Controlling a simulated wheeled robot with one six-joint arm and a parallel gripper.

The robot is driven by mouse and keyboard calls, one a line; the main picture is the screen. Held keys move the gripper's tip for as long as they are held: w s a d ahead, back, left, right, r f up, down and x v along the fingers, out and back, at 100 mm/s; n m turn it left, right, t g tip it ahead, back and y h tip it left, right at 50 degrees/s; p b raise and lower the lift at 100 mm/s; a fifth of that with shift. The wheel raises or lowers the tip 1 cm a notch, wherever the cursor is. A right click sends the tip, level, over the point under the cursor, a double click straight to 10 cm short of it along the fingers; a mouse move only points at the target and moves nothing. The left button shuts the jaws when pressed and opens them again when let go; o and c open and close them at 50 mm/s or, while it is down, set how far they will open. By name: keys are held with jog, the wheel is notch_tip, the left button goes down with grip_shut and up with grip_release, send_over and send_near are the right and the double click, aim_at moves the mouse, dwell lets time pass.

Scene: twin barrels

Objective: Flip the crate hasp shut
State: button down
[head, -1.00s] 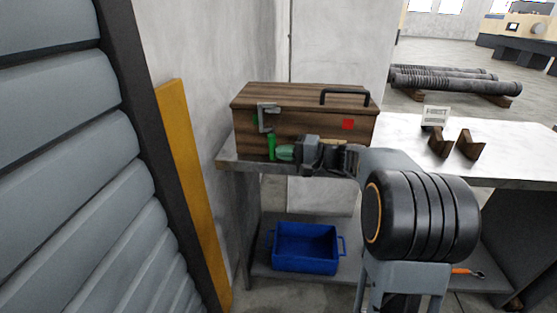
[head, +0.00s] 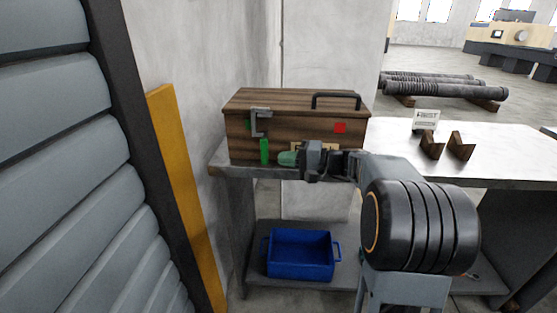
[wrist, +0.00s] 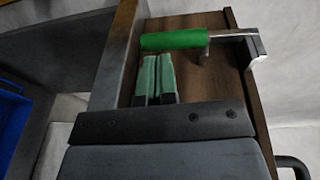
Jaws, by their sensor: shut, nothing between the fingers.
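A brown wooden crate (head: 292,128) with a black top handle stands on the bench. Its hasp (head: 260,121) is a grey metal bracket at the front's left, with a green grip (head: 264,151) hanging down. In the wrist view the green grip (wrist: 173,40) lies across the picture, joined to the metal hasp arm (wrist: 232,34), and seems to stand off the wooden face. My gripper (head: 286,159) is just right of the grip, low before the crate front. Its green fingers (wrist: 155,76) are together and empty, pointing at the grip with a small apparent gap.
The grey bench (head: 398,142) holds a small white sign (head: 426,118) and two brown wedge blocks right of the crate. A blue bin (head: 300,256) sits on the lower shelf. A concrete wall and a yellow post (head: 182,190) close off the left side.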

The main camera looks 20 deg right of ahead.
jog(key=f+p+v, duration=0.1)
jog(key=v, duration=1)
jog(key=shift+r+p, duration=0.15)
jog(key=shift+p, duration=0.15)
jog(key=s+a+r+n+g+h+p, duration=0.2)
jog(key=s+a+r+g+h+p, duration=0.4)
jog(key=s+a+p, duration=0.5)
jog(key=s+r+n+h+p, duration=0.4)
jog(key=s+r+h+p, duration=0.2)
jog(key=p, duration=0.7)
jog(key=shift+s+t+h, duration=0.15)
jog(key=shift+t+h, duration=0.15)
jog(key=shift+h, duration=0.9)
jog(key=shift+a, duration=0.1)
